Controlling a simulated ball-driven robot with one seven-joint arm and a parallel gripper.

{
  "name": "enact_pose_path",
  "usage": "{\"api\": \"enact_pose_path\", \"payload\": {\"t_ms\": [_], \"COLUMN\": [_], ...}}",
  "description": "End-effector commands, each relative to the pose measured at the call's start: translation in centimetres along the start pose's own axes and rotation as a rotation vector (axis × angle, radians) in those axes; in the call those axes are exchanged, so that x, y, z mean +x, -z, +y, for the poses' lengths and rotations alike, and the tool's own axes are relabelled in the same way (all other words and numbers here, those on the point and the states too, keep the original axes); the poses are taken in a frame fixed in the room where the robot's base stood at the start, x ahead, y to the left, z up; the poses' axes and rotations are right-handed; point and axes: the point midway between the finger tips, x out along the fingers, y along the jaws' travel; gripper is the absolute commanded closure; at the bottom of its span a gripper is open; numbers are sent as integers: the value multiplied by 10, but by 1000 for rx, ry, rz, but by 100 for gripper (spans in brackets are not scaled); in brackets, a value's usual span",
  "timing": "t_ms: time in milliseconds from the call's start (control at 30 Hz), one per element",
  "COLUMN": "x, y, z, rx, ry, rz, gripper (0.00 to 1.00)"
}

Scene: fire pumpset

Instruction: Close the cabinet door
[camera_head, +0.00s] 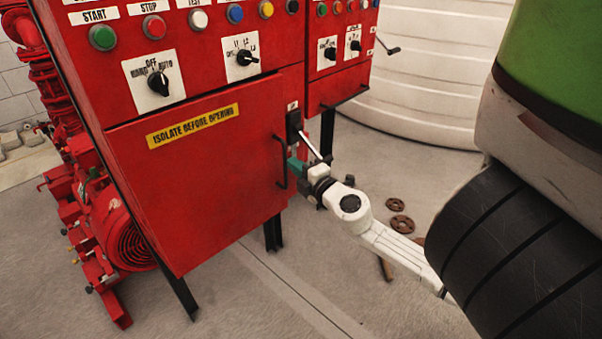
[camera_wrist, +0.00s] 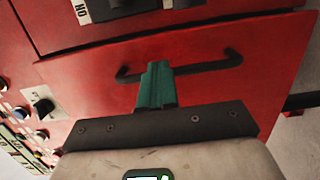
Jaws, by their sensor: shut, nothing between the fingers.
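The red cabinet door (camera_head: 205,185) bears a yellow "ISOLATE BEFORE OPENING" label and fills the lower front of the red control cabinet (camera_head: 200,50). The door stands close to the cabinet front; I cannot tell whether it is fully flush. Its black bar handle (camera_head: 281,162) is upright near the right edge. My gripper (camera_head: 295,167), with green fingers, is at the handle, by the door's right edge. In the wrist view, the shut fingers (camera_wrist: 157,85) overlap the handle (camera_wrist: 205,68) in front of the red door (camera_wrist: 225,90); contact is unclear. Nothing is held.
A lever switch (camera_head: 312,143) sticks out close to my gripper. A second red panel (camera_head: 338,80) stands to the right, before a pale ribbed tank (camera_head: 440,70). Red pump machinery (camera_head: 120,235) is at the left. Rusty round parts (camera_head: 400,222) lie on the floor.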

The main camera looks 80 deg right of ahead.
Motion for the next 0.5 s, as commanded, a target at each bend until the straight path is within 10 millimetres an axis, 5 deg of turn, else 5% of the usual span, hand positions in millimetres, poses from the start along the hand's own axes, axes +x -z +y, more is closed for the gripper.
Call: {"api": "enact_pose_path", "payload": {"t_ms": [500], "x": [34], "y": [-1], "z": [0], "rx": [-1], "ry": [-2], "rz": [0], "gripper": [100]}}
